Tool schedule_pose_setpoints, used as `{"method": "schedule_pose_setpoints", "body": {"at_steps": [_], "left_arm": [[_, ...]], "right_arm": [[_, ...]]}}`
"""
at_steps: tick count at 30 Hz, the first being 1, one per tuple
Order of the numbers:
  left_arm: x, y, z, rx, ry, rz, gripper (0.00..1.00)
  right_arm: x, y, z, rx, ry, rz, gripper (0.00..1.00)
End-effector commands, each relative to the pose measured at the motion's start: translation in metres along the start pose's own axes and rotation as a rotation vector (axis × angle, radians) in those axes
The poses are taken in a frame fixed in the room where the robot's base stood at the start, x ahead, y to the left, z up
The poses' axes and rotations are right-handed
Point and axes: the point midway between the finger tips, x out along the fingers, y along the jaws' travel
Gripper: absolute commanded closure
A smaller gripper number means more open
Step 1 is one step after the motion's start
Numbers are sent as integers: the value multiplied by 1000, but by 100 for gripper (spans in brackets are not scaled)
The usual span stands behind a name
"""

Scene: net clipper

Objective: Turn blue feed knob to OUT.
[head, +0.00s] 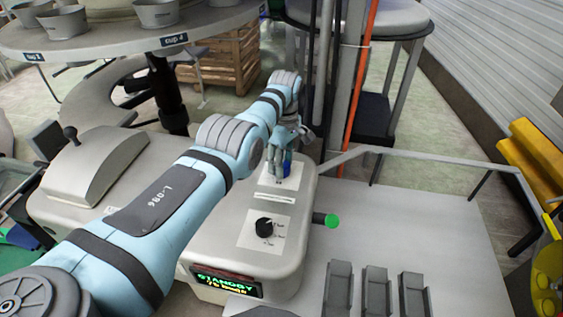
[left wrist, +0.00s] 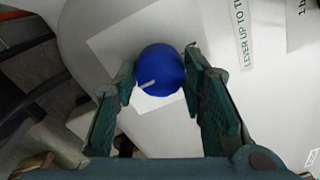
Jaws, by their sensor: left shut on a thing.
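The blue feed knob (left wrist: 160,72) sits on a white label plate in the left wrist view, with a pale pointer line toward its lower left. In the head view the knob (head: 287,160) is partly hidden by my gripper, near the far end of the grey machine housing. My left gripper (left wrist: 160,80) is shut on the knob, one green finger on each side. In the head view the left gripper (head: 284,150) points down at the knob. The OUT mark cannot be read in either view. My right gripper is not in view.
A black knob (head: 265,227) on a white plate and a green-tipped lever (head: 325,219) are on the nearer part of the machine. A display (head: 228,284) reads STANDBY. Grey trays (head: 376,290) stand at the front right. A post with an orange strip (head: 361,75) rises beyond the gripper.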

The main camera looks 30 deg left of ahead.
Motion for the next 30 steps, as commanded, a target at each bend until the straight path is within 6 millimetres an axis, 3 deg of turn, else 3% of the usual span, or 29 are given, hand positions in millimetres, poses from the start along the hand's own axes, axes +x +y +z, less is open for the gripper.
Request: {"method": "schedule_pose_setpoints", "body": {"at_steps": [6, 7, 10, 20, 30], "left_arm": [[3, -2, 1, 0, -3, -10, 90], [3, -2, 1, 0, -3, -10, 57], [2, -2, 1, 0, -2, -8, 42], [-2, 0, 0, 1, 0, -2, 42], [-66, -1, 0, 1, -1, -3, 42]], "right_arm": [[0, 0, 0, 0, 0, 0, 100], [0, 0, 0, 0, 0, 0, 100], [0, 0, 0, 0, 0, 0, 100], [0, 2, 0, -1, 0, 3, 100], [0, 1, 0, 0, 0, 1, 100]]}}
